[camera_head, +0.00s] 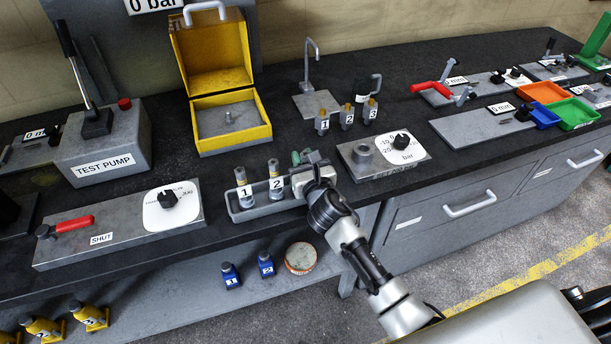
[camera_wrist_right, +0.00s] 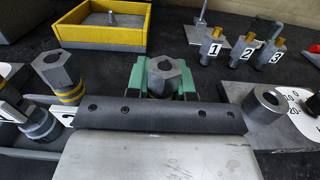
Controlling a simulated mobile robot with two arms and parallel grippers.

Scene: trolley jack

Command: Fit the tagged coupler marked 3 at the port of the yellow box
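The yellow box (camera_head: 237,140) stands open at the back left, lid up, with a small upright grey stub (camera_head: 228,117) on its floor, perhaps the port. It also shows in the wrist view (camera_wrist_right: 88,33). A grey tray (camera_head: 243,213) holds banded couplers tagged 1 (camera_head: 241,183) and 2 (camera_head: 274,181). My right gripper (camera_head: 308,160) is at the tray's right end. In the wrist view its green fingers (camera_wrist_right: 163,85) stand either side of a hex-topped coupler (camera_wrist_right: 166,72). Its tag is hidden, so I cannot read a 3. Contact is unclear. My left gripper is out of view.
Gold-topped fittings tagged 1, 2 and 3 (camera_head: 370,111) stand behind my gripper. A grey plate (camera_head: 410,165) with a ring socket and dial lies to its right. A test pump (camera_head: 105,150) and a red-handled valve plate (camera_head: 110,238) are at left. Dark bench separates tray and box.

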